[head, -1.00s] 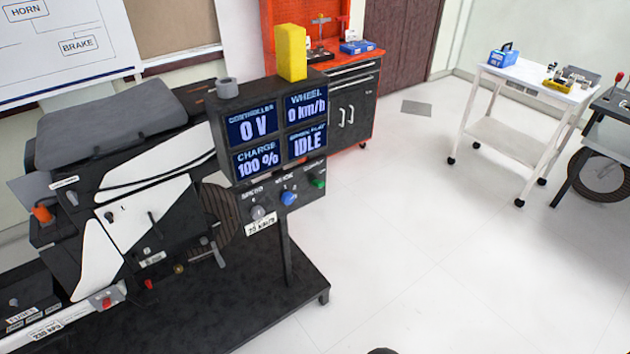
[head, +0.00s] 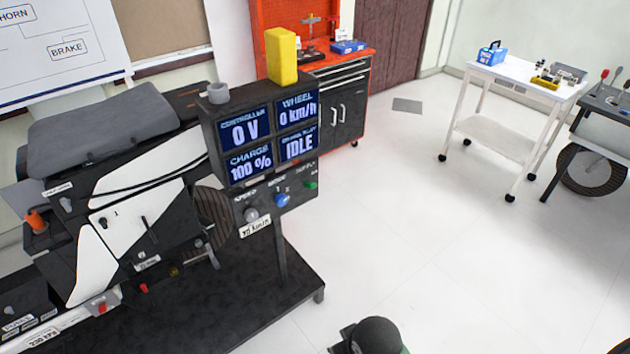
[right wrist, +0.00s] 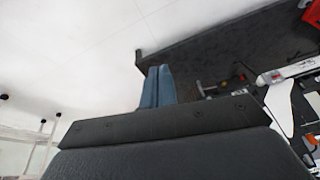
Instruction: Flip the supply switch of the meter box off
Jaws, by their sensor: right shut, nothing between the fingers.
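The meter box (head: 262,135) stands on a post at the centre left of the head view. Its screens read 0 V, 0 km/h, 100 % and IDLE. Its lower panel carries a grey speed knob (head: 251,215), a blue knob (head: 281,200) and, at the right end under the supply label, a small green switch (head: 310,184). The switch's exact position is too small to tell. My right gripper (right wrist: 157,72) is shut and empty in the right wrist view, pointing over the dark platform and apart from anything. My left gripper is not in view.
A yellow block (head: 282,54) and a grey ring (head: 218,92) sit on top of the meter box. The bike rig (head: 140,220) stands left of it on a dark platform (head: 250,305). A white cart (head: 520,80) stands back right. The floor between is clear.

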